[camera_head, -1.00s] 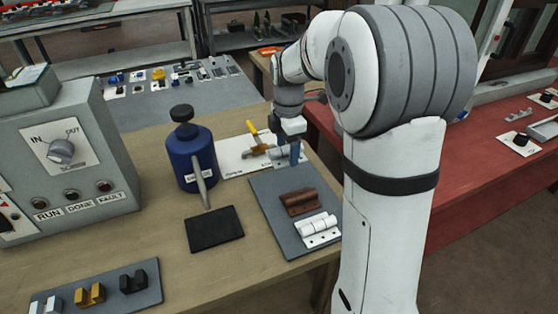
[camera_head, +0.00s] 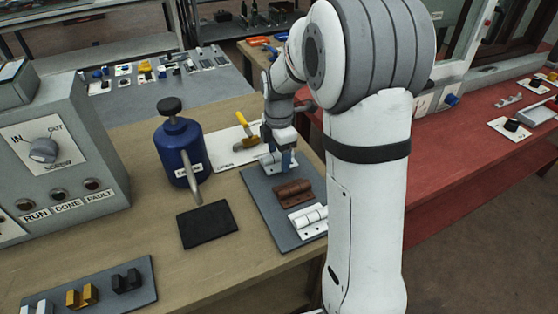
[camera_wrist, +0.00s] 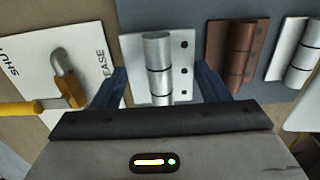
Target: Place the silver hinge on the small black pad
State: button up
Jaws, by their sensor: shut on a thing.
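My gripper (camera_wrist: 161,88) is shut on the silver hinge (camera_wrist: 159,62), with one blue finger on each side of it in the wrist view. In the head view my gripper (camera_head: 281,158) and the silver hinge (camera_head: 267,160) are at the far end of the dark grey mat (camera_head: 262,198). I cannot tell whether the hinge touches the mat. The small black pad (camera_head: 207,224) lies flat and empty on the wooden bench, left of the mat and nearer the camera.
A brown hinge (camera_head: 292,192) and a white hinge (camera_head: 309,216) lie on the mat. A blue bottle (camera_head: 180,150) with a leaning grey rod stands behind the black pad. A yellow-handled clamp (camera_head: 246,130) is behind the mat. A grey control box (camera_head: 70,150) stands at left.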

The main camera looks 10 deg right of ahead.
aim_at(279, 154)
jog(key=shift+f, duration=1.3)
jog(key=shift+f, duration=0.1)
jog(key=shift+f, duration=0.15)
jog(key=o, duration=1)
